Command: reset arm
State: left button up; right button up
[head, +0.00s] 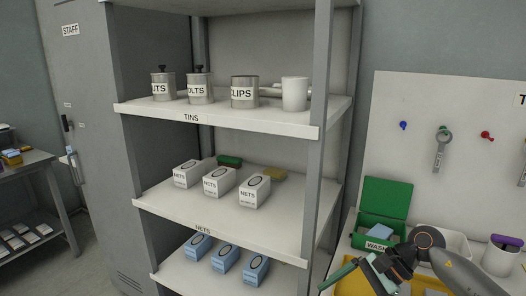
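My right gripper (358,279) is at the bottom right, its arm coming in from the right edge. Its two fingers look spread apart, with a yellow surface showing between them and nothing clearly held. It is in front of the bench, beside the shelf unit's right post. My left gripper is not in view.
A grey shelf unit holds tins on the shelf marked TINS (220,115), white NETS boxes (217,182) below, and blue boxes (226,259) lower down. A side table (30,160) stands left.

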jog(key=s+a+r+m+t+y+p, duration=0.25)
jog(key=a+m+t+y, duration=0.25)
jog(key=a+m+y, duration=0.65)
jog(key=s+d+f+m+t+h+p, duration=0.1)
jog(key=d+f+m+t+h, duration=0.3)
jog(key=m, duration=0.7)
jog(key=s+d+f+m+t+h, duration=0.1)
jog(key=s+f+m+t+h, duration=0.15)
jog(key=m+h, duration=0.6)
jog(key=s+d+f+m+t+h+p, duration=0.1)
jog(key=d+f+m+t+h, duration=0.2)
jog(key=m, duration=1.1)
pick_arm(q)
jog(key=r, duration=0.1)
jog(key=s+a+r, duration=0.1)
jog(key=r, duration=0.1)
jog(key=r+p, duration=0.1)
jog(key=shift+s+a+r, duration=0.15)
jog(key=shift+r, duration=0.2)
pick_arm(e)
jog(key=s+d+f+m+g+h, duration=0.2)
jog(key=s+f+m+g, duration=0.3)
jog(key=s+f+m, duration=0.6)
jog(key=s+f+h, duration=0.1)
jog(key=s, duration=0.1)
jog(key=shift+s+d+f+g, duration=0.3)
jog(key=shift+s+f+g, duration=0.05)
jog(key=shift+s, duration=0.05)
